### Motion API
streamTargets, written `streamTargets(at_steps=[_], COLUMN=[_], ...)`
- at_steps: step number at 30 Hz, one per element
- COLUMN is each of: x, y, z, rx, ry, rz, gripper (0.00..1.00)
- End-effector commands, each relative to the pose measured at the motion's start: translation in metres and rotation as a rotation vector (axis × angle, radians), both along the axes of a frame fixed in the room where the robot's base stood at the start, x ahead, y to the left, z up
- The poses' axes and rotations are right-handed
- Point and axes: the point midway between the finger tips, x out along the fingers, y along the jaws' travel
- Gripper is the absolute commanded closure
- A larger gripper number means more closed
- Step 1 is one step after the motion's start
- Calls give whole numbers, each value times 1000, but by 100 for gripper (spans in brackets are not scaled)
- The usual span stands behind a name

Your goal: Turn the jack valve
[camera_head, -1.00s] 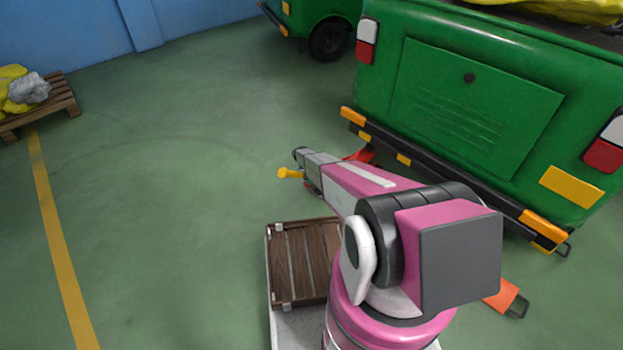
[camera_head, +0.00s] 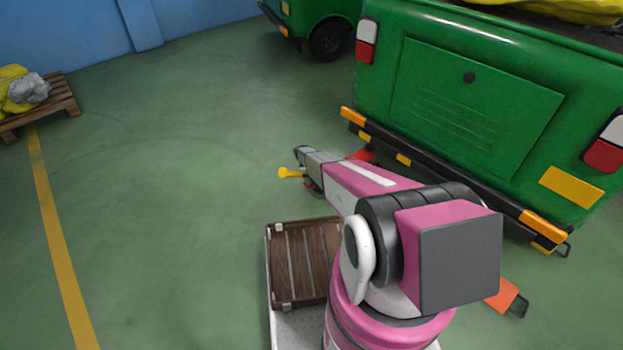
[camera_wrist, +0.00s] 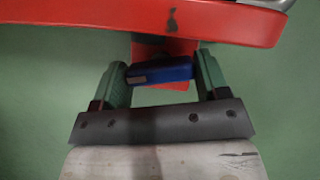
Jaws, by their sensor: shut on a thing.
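The jack's red body (camera_wrist: 150,20) crosses the top of the wrist view, with a red part (camera_wrist: 172,65) below it. The blue valve (camera_wrist: 162,72) lies between the two green fingers of my gripper (camera_wrist: 160,76). The fingers are shut on the valve, one at each end. In the head view a little of the red jack (camera_head: 361,155) shows under the rear of the green vehicle, beyond my arm. My fingers and the valve are hidden there.
The green rickshaw (camera_head: 470,110) stands close on the right, its dark bumper (camera_head: 440,175) low near my arm. An orange-red object (camera_head: 506,297) lies at lower right. A wooden pallet (camera_head: 40,110) stands far left. Open green floor lies left of my arm.

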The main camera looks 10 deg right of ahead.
Motion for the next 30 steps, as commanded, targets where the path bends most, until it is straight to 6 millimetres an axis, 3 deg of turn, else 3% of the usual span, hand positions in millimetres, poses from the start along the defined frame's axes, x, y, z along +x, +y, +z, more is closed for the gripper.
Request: streamTargets(at_steps=[13,30], x=[1,1], y=[-1,-1], z=[0,1], rx=[1,1], ry=[-1,-2], rz=[-243,-286], gripper=[56,56])
